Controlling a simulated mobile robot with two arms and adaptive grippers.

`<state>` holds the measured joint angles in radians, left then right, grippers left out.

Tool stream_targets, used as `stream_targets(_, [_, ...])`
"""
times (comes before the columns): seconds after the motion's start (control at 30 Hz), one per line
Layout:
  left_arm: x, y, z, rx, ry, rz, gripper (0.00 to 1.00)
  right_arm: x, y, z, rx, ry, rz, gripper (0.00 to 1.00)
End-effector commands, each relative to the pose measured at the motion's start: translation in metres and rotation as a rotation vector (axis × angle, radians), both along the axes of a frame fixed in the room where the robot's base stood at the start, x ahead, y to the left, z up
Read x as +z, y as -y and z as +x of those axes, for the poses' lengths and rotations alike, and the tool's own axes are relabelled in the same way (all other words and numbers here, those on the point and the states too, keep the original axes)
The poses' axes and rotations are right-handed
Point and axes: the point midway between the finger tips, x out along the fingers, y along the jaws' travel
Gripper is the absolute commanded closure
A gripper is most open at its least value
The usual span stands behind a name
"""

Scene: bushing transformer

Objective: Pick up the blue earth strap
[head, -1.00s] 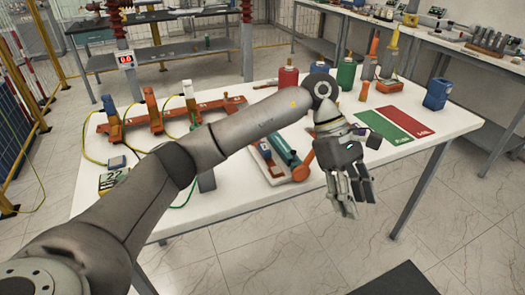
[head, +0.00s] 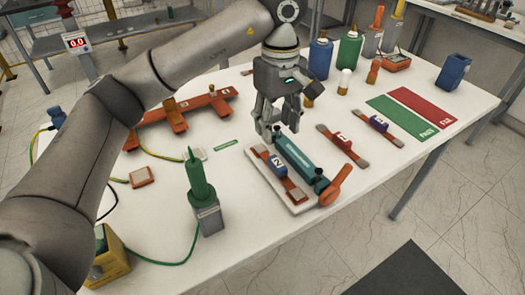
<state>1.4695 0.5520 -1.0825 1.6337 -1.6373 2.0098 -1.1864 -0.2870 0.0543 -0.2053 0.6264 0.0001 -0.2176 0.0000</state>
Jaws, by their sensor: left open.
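Two straps with orange ends and grey tips lie flat on the white table. Another piece with a blue block marked 2 (head: 278,165) lies in a pale tray (head: 297,205) beside a teal cylinder (head: 301,158) with an orange lever (head: 337,184). I cannot tell which blue piece is the earth strap. My left gripper (head: 279,132) points down, open and empty, over the far end of the tray. Its fingers hide part of the cylinder's end. My right gripper is not in view.
Green (head: 402,117) and red (head: 421,104) mats lie at right, near a blue container (head: 453,73). Bottles stand behind the gripper. A green-topped tool (head: 203,192) stands left of the tray, and an orange rack (head: 181,115) lies behind. The front right table is clear.

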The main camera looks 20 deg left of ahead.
Motion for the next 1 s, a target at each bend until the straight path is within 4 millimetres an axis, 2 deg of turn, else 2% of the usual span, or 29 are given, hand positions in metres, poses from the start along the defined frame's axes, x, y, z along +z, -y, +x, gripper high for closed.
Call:
stream_targets(0.17, [-0.022, 0.001, -0.001, -0.004, -0.004, -0.001, 0.54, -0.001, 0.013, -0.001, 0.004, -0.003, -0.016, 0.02])
stream_targets(0.3, [-0.041, 0.0, -0.001, -0.002, -0.003, 0.001, 0.54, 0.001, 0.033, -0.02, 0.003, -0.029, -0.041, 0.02])
stream_targets(0.4, [-0.051, 0.0, -0.001, -0.002, -0.002, 0.0, 0.54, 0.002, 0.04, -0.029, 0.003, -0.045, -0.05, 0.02])
stream_targets(0.57, [-0.063, 0.0, -0.001, -0.001, -0.003, -0.001, 0.54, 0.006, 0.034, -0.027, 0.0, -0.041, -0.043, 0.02])
stream_targets(0.8, [-0.097, 0.0, -0.001, -0.002, -0.003, -0.001, 0.54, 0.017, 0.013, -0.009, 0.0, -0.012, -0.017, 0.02])
stream_targets(1.0, [-0.108, 0.0, 0.0, -0.002, -0.001, -0.001, 0.54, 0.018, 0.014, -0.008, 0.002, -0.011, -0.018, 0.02])
